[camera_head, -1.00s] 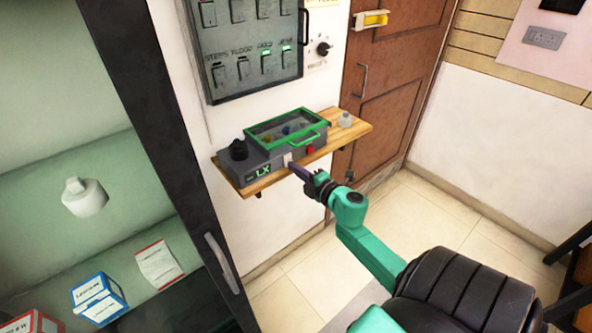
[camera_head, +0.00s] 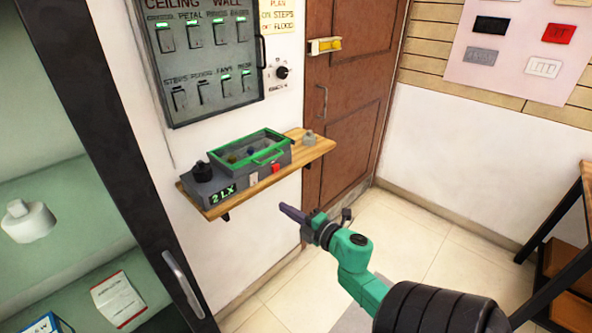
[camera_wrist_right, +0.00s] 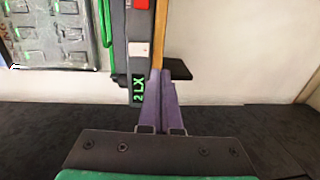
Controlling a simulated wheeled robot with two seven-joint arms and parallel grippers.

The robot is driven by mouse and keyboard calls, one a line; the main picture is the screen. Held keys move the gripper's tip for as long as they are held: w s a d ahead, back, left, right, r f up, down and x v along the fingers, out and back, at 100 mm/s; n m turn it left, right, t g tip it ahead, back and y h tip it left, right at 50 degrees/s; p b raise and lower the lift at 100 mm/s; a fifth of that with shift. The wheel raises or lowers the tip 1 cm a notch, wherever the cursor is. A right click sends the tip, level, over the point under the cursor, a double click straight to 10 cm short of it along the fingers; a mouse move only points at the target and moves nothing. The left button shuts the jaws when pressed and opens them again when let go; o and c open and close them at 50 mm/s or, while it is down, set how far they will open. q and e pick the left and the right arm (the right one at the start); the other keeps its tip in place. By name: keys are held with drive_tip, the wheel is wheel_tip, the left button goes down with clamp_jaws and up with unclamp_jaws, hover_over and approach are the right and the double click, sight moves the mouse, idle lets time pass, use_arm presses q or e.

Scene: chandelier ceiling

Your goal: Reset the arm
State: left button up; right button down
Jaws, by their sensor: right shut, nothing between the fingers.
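My right arm, green with a black sleeve, reaches in from the lower right of the head view. Its gripper (camera_head: 292,214) is shut and empty, with purple fingers pointing left, in front of and below the wooden shelf (camera_head: 312,153). The closed fingers also show in the right wrist view (camera_wrist_right: 157,85), close in line with the grey device (camera_wrist_right: 139,60). In the head view the device (camera_head: 232,187) sits on the shelf, with a green-framed lid, a black knob, a red button and a green readout "2 LX". My left gripper is not in view.
A switch panel (camera_head: 207,62) with several switches and a dial (camera_head: 283,72) are on the wall above. A brown door (camera_head: 352,110) is behind the shelf. A dark-framed cabinet (camera_head: 120,160) stands at left, a dark rack (camera_head: 566,235) at right. Tiled floor is clear between.

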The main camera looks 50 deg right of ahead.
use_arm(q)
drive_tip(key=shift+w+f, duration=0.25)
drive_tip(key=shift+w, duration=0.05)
use_arm(e)
drive_tip(key=s, duration=0.3)
drive_tip(key=shift+s+a+r, duration=0.1)
drive_tip(key=shift+s, duration=0.05)
drive_tip(key=s+f+m+g+h, duration=0.1)
drive_tip(key=s+f+m+g, duration=0.15)
drive_tip(key=f, duration=0.85)
drive_tip(key=s+a+f+m+g, duration=0.1)
drive_tip(key=s+f+m+g, duration=0.2)
drive_tip(key=f, duration=0.7)
drive_tip(key=s+f+m+g+h, duration=0.1)
drive_tip(key=s+f+m+g, duration=0.3)
drive_tip(key=f, duration=0.7)
drive_tip(key=s+a+f+m+g+y, duration=0.1)
drive_tip(key=s+a+f+m+g, duration=0.2)
drive_tip(key=s+a+f, duration=0.3)
drive_tip(key=s+a+f+m+g+y, duration=0.1)
drive_tip(key=s+a+f+m+g, duration=0.2)
drive_tip(key=s+f, duration=0.9)
drive_tip(key=s+a, duration=0.3)
drive_tip(key=shift+a+f, duration=0.3)
